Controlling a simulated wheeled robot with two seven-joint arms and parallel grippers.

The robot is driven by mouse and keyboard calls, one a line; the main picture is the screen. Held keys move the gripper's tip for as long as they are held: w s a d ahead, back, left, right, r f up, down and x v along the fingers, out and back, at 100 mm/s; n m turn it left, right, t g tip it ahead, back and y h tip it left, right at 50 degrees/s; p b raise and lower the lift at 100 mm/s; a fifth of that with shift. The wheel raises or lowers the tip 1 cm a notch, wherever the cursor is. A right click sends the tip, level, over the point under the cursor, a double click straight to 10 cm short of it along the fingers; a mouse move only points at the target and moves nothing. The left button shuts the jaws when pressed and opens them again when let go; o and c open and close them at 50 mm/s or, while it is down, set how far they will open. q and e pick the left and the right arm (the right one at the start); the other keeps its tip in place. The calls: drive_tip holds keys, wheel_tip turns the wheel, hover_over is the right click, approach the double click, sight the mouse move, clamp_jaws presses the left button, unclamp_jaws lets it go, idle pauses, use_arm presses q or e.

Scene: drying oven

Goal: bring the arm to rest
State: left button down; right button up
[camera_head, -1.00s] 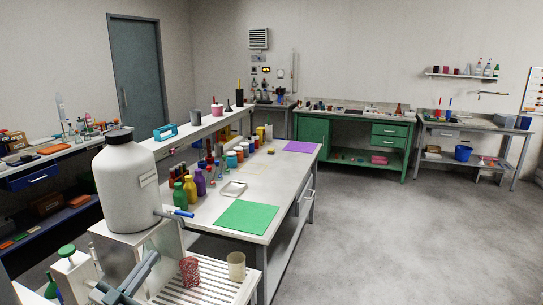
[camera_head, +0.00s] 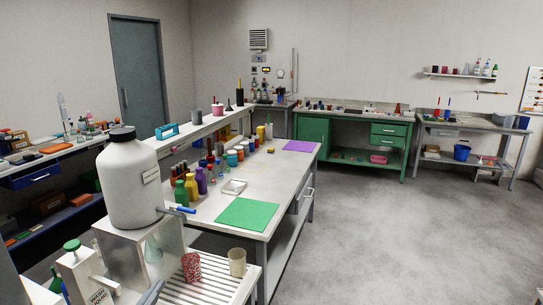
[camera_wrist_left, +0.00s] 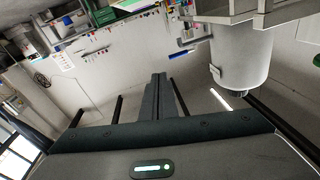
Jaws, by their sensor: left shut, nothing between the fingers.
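My left gripper (camera_wrist_left: 160,95) is shut in the left wrist view, its two dark fingers together with nothing between them. In the head view only a small part of my left gripper (camera_head: 150,293) shows at the bottom edge, in front of the metal stand. The big white container with a black lid (camera_head: 130,180) stands on that stand (camera_head: 160,248), with a blue-handled tap at its right. It also shows upside down in the wrist view (camera_wrist_left: 240,58), apart from the fingers. My right gripper is not in view.
A slatted white rack (camera_head: 205,287) holds a red patterned cup (camera_head: 191,266) and a beige cup (camera_head: 237,262). Behind it is a bench with a green mat (camera_head: 248,214), a white tray (camera_head: 233,187) and several bottles. The floor at right (camera_head: 400,240) is clear.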

use_arm(q)
drive_tip(key=s+d+f+n+g+y, duration=0.35)
drive_tip(key=s+f+g, duration=0.35)
drive_tip(key=s+f, duration=0.85)
drive_tip(key=s+d+f+g, duration=0.1)
drive_tip(key=s+d+g, duration=0.15)
drive_tip(key=s, duration=0.55)
drive_tip(key=s+d+f+m+g, duration=0.1)
drive_tip(key=s+f+g, duration=0.15)
drive_tip(key=s, duration=0.65)
drive_tip(key=s+d+f+g, duration=0.1)
drive_tip(key=s+g, duration=0.2)
drive_tip(key=s, duration=0.5)
wheel_tip(320, 180, down, 30)
drive_tip(key=s+g, duration=0.2)
drive_tip(key=s+a+f, duration=0.3)
drive_tip(key=s+f, duration=1.3)
drive_tip(key=s, duration=0.1)
drive_tip(key=shift+s+g+y, duration=0.2)
drive_tip(key=shift+g+y, duration=0.2)
drive_tip(key=shift+y, duration=0.05)
